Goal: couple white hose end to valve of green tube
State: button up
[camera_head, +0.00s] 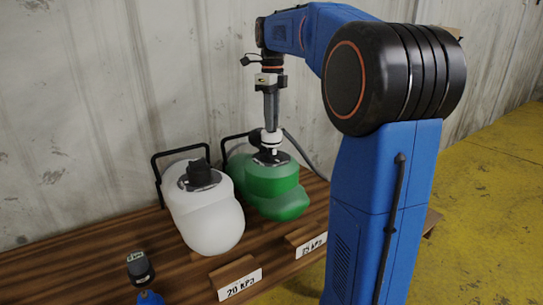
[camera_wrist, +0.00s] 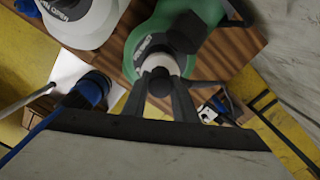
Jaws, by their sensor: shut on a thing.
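The green tube (camera_head: 275,190) lies on a wooden shelf, with a dark valve plate (camera_head: 269,158) on top. My gripper (camera_head: 270,124) points straight down above it, shut on the white hose end (camera_head: 271,140). The white hose end is upright over the valve plate and looks very close to it or touching; I cannot tell whether it is seated. In the wrist view the white hose end (camera_wrist: 158,62) is between the fingertips, in front of the green tube (camera_wrist: 150,27). The valve opening itself is hidden.
A white tube (camera_head: 207,215) with a black cap (camera_head: 198,172) lies close on the left. A blue hose end (camera_wrist: 92,88) shows in the wrist view. Lettered signs (camera_head: 240,284) stand along the shelf's front (camera_head: 110,250). A wall is close behind.

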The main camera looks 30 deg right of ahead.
aim_at(272, 134)
jog(key=shift+f, duration=0.15)
jog(key=shift+f, duration=1.05)
jog(key=shift+f, duration=1.25)
dwell(1.1)
jog(key=m, duration=0.4)
dwell(0.5)
jog(key=m, duration=0.4)
